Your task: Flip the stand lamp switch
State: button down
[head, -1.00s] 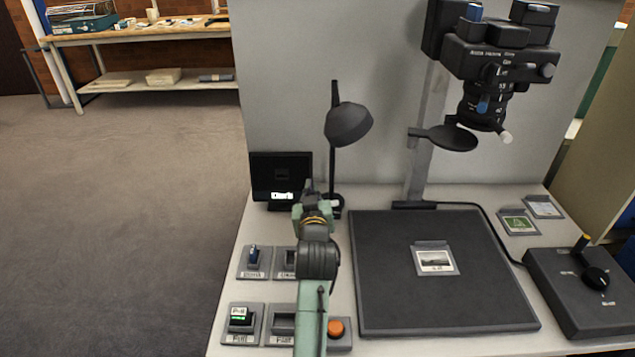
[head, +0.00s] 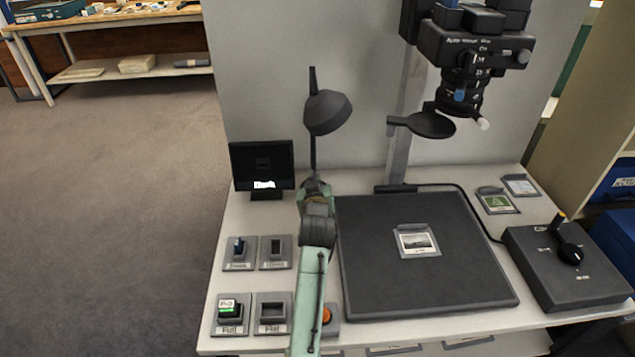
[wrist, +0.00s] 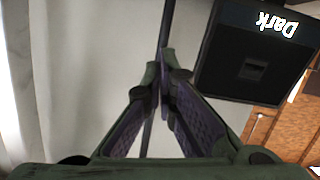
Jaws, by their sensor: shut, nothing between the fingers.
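The black stand lamp (head: 327,112) stands at the back of the table, its shade tilted to the right on a thin upright pole. In the head view my gripper (head: 312,181) is in front of the lower pole and hides the lamp's base. I cannot make out the lamp switch in either view. In the wrist view my gripper (wrist: 163,76) is shut and empty, its fingertips together. The lamp's pole (wrist: 167,25) shows just beyond the tips; I cannot tell whether they touch it.
A small black screen (head: 262,165) stands left of the lamp; it shows "Dark" in the wrist view (wrist: 258,55). A dark copy board (head: 450,285) lies right of my arm, below a camera column (head: 405,120).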

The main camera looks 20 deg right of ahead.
jog(key=w+f, duration=0.1)
jog(key=w+d+f+p, duration=0.1)
jog(key=f, duration=0.1)
jog(key=w+d+f, duration=0.1)
jog(key=f, duration=0.1)
jog(key=shift+w+p, duration=0.3)
jog(key=shift+w, duration=0.1)
